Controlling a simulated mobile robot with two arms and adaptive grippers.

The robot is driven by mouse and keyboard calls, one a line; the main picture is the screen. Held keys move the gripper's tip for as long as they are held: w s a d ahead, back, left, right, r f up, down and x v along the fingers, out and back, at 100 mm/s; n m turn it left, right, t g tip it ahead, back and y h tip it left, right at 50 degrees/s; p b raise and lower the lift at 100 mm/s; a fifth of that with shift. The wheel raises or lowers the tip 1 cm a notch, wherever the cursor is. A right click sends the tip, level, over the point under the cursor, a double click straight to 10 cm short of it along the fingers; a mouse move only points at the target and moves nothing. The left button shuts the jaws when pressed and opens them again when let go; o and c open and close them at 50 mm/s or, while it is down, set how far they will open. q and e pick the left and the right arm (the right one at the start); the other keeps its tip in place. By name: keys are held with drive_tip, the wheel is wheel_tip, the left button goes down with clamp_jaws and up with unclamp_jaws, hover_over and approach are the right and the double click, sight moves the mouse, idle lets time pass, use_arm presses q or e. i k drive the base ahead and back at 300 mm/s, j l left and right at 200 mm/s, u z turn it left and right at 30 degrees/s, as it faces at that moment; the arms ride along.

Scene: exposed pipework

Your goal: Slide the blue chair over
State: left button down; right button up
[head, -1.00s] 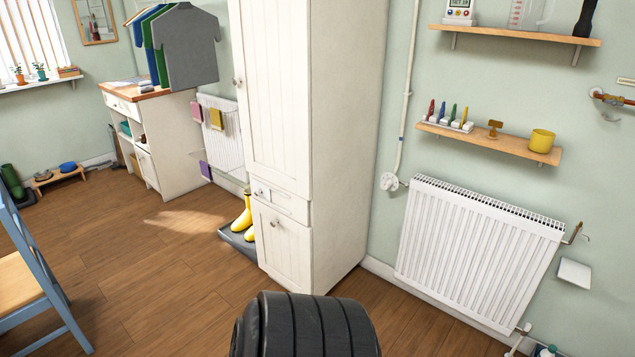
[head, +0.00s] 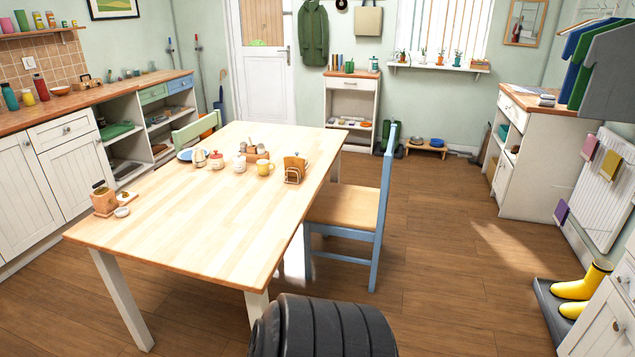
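The blue chair (head: 378,215) stands at the right side of the wooden table (head: 190,220) in the head view. It has a blue frame and a light wooden seat (head: 343,205). Its backrest faces right, seen nearly edge-on, and the left part of the seat reaches the table's edge, with part of the legs hidden behind the table. Neither of my grippers is in view. A black ribbed part of my own body shows at the bottom middle, in front of the chair.
A green chair (head: 196,130) stands at the table's far left side. Open wooden floor (head: 450,250) lies right of the blue chair. Yellow boots (head: 582,290) on a dark tray (head: 548,310) and a white cabinet (head: 605,325) stand at the right. Another cabinet (head: 530,170) stands further back.

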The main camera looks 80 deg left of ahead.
sight(356, 208)
drive_tip(key=u, duration=2.5)
drive_tip(key=i+l+z, duration=0.25)
drive_tip(key=i, duration=0.15)
drive_tip(key=i+l+z, duration=0.1)
drive_tip(key=i+z, duration=0.15)
drive_tip(key=i, duration=0.15)
drive_tip(key=i+z, duration=0.3)
drive_tip(key=i, duration=1.8)
drive_tip(key=i+l+u, duration=0.1)
drive_tip(key=i+u, duration=0.3)
drive_tip(key=i+l+u, duration=1.1)
drive_tip(key=i+l, duration=0.05)
drive_tip(key=i, duration=0.05)
